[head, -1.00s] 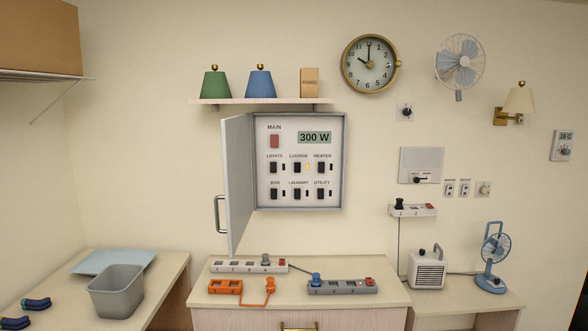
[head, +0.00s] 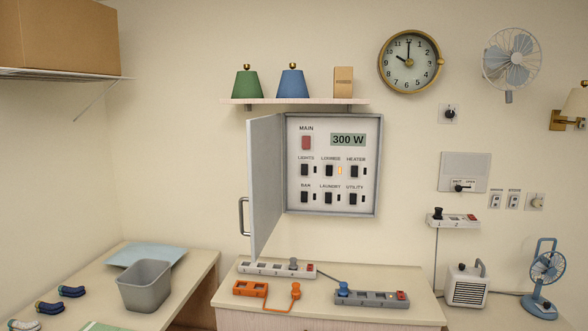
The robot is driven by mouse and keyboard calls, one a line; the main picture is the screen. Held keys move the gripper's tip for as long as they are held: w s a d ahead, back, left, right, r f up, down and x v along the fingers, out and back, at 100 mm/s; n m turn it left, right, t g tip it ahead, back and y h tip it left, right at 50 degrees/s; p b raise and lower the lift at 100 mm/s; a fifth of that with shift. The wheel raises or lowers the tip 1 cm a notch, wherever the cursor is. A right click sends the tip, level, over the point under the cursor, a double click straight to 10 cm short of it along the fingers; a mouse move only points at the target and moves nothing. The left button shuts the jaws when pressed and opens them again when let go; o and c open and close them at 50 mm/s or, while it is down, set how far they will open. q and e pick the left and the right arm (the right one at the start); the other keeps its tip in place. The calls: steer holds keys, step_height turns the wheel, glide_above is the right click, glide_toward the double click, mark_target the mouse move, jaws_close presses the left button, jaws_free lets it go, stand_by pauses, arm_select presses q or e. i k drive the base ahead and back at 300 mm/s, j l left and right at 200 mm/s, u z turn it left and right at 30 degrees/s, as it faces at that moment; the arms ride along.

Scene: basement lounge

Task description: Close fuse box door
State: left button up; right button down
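The fuse box (head: 378,165) is mounted on the wall in the middle of the head view. Its grey door (head: 267,190) stands open, hinged on the box's left side and swung out towards me. A dark bar handle (head: 243,216) is on the door's free edge at the left. Neither of my grippers shows in the view.
Below the box, a cabinet top (head: 330,313) holds a white power strip (head: 276,269), a grey power strip (head: 371,298) and an orange cord piece (head: 250,289). A shelf (head: 310,102) with lampshades is above. A grey bin (head: 145,287) stands on the left table.

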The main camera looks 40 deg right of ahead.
mark_target(263, 134)
steer(key=l+u, duration=0.15)
steer(key=l, duration=0.2)
steer(key=k+l+u, duration=0.2)
steer(key=l, duration=0.15)
steer(key=l+u, duration=0.15)
steer(key=l, duration=0.2)
steer(key=k+l, duration=0.15)
steer(key=l, duration=0.2)
steer(key=k+l+u, duration=0.15)
steer(key=l, duration=0.2)
steer(key=k+l, duration=0.15)
steer(key=l, duration=0.15)
steer(key=k+l, duration=0.15)
steer(key=l, duration=0.2)
steer(key=k+l, duration=0.15)
steer(key=l, duration=0.25)
steer(key=k+l, duration=0.15)
steer(key=l, duration=0.2)
steer(key=k+l+u, duration=0.1)
steer(key=l, duration=0.25)
steer(key=k+l, duration=0.2)
steer(key=l, duration=0.15)
